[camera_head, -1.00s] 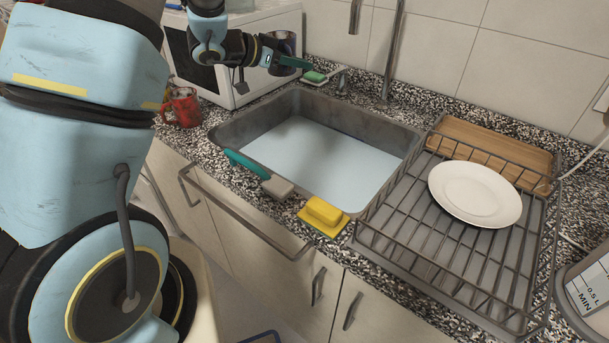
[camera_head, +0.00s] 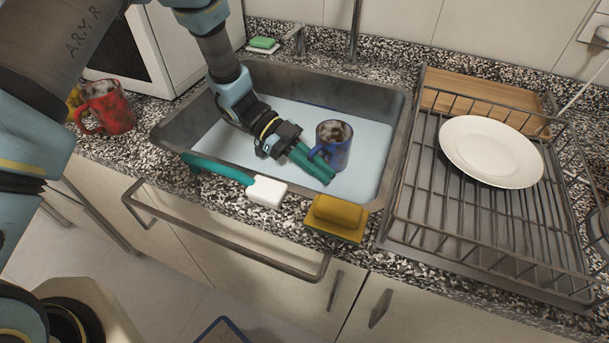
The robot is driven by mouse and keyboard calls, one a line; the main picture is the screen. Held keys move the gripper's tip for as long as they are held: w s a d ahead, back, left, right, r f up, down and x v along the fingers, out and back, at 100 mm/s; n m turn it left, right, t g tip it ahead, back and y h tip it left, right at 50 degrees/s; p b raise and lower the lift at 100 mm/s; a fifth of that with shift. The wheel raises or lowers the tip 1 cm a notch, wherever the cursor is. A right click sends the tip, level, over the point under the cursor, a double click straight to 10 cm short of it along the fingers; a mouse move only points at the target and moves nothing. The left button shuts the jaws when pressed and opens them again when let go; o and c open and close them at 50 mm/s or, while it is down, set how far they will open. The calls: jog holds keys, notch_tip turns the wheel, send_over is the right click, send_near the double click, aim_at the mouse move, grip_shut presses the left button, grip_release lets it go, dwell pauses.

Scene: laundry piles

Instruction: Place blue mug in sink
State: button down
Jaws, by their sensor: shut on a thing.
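The blue mug (camera_head: 338,151) is in the sink area, over or on the pale basin floor, upright, with brown stains on it. My gripper (camera_head: 316,165) has its green fingers shut on the mug's left side, at the handle. I cannot tell for sure whether the mug's base touches the sink bottom. The sink (camera_head: 392,103) is a grey metal basin with a light blue floor, set into the speckled counter. The fingers hide part of the handle.
A red mug (camera_head: 108,106) stands on the counter at left. A teal-handled brush (camera_head: 220,172) and a yellow sponge (camera_head: 337,217) lie along the sink's front edge. A dish rack (camera_head: 455,262) with a white plate (camera_head: 490,151) is at right. The tap (camera_head: 354,35) is behind the sink.

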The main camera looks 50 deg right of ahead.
jog(key=shift+f+p, duration=0.7)
jog(key=shift+f, duration=2.4)
jog(key=shift+f, duration=0.15)
jog(key=c, duration=0.9)
grip_release()
jog(key=b+v, duration=0.2)
jog(key=v, duration=0.5)
jog(key=shift+w+r+b, duration=0.2)
jog(key=shift+w+b, duration=0.05)
jog(key=shift+b, duration=0.15)
jog(key=shift+r, duration=0.15)
